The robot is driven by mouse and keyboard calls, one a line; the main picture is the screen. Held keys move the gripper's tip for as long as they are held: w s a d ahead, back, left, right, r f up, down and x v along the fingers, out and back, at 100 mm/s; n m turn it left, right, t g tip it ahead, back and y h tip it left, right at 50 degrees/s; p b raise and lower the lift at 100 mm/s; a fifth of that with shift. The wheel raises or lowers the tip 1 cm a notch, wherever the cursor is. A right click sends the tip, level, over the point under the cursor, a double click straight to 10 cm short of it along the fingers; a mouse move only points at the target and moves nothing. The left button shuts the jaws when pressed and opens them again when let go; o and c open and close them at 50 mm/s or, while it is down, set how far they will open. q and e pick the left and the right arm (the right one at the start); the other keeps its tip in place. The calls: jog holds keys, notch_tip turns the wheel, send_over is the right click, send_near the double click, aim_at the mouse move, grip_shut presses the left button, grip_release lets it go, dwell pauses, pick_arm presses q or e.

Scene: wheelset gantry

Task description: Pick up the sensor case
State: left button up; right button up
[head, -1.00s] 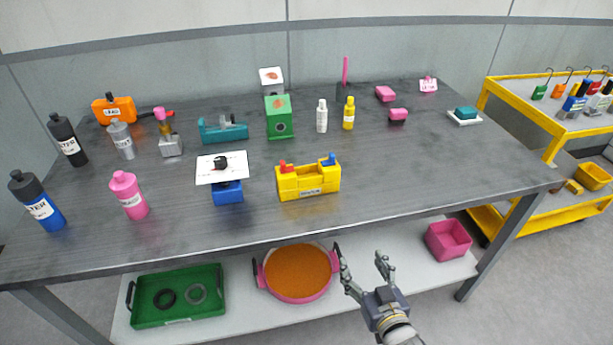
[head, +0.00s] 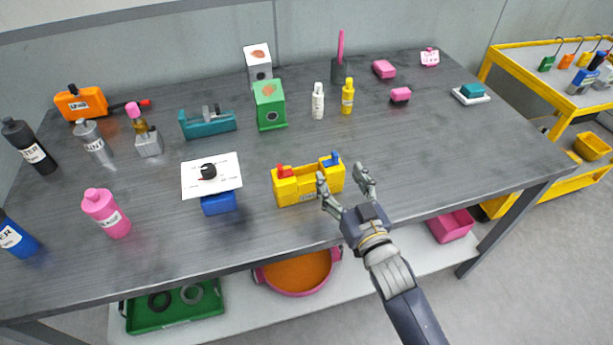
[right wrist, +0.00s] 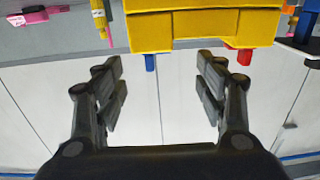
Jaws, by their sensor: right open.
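A yellow case (head: 297,190) with a red knob and a blue knob on top stands near the front middle of the table. Its label is too small to read; I take it as the sensor case. My right gripper (head: 342,176) is open and empty, close to the case's right end in the head view. In the right wrist view, the yellow case (right wrist: 200,28) shows at the top, its blue and red knobs pointing down the picture. The open fingers (right wrist: 160,70) are spread on either side of the picture's middle, with nothing between them. My left gripper is not in view.
A blue block with a white card (head: 226,188) stands left of the case. A green box (head: 269,105), white bottle (head: 318,101) and yellow bottle (head: 347,96) stand behind. The table's right front (head: 480,160) is clear. A yellow cart (head: 500,60) stands at right.

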aim_at(334, 161)
jog(key=shift+x, duration=0.8)
jog(key=shift+w+a, duration=0.1)
jog(key=shift+w, duration=0.25)
jog(key=x, duration=0.1)
jog(key=p+x, duration=0.1)
jog(key=x, duration=0.2)
jog(key=shift+w+d+r, duration=0.1)
jog(key=shift+w+d, duration=0.05)
jog(key=shift+d, duration=0.2)
jog(key=shift+w+a+p, duration=0.2)
jog(key=shift+w+p, duration=0.1)
jog(key=shift+w, duration=0.1)
jog(key=c, duration=0.4)
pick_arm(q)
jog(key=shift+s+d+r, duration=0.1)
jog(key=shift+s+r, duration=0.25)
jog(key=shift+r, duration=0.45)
pick_arm(e)
grip_shut()
